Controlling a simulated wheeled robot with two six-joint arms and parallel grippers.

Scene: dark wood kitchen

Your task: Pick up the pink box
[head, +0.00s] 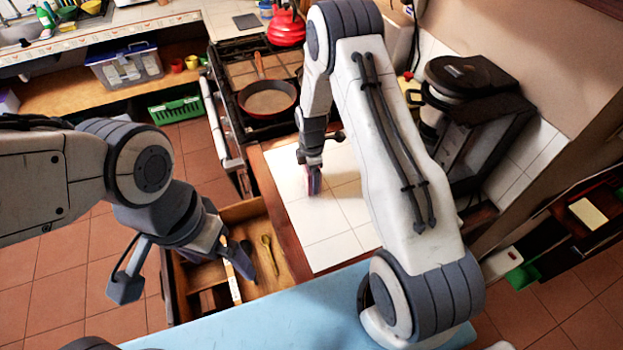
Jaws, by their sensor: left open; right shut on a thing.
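A small pink-purple thing, which looks like the pink box (314,184), shows at the tip of my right gripper (312,172), over the white tiled counter. My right gripper is shut on it; the fingers and arm hide most of it. I cannot tell whether it touches the tiles. My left gripper (238,258) is open and points down over the open wooden drawer (284,262), apart from the pink box. Nothing is visible between its fingers.
The drawer holds a wooden spoon (268,254) and other utensils. A black appliance (478,120) stands at the right. The white tiled counter (325,222) is clear in front of the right gripper.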

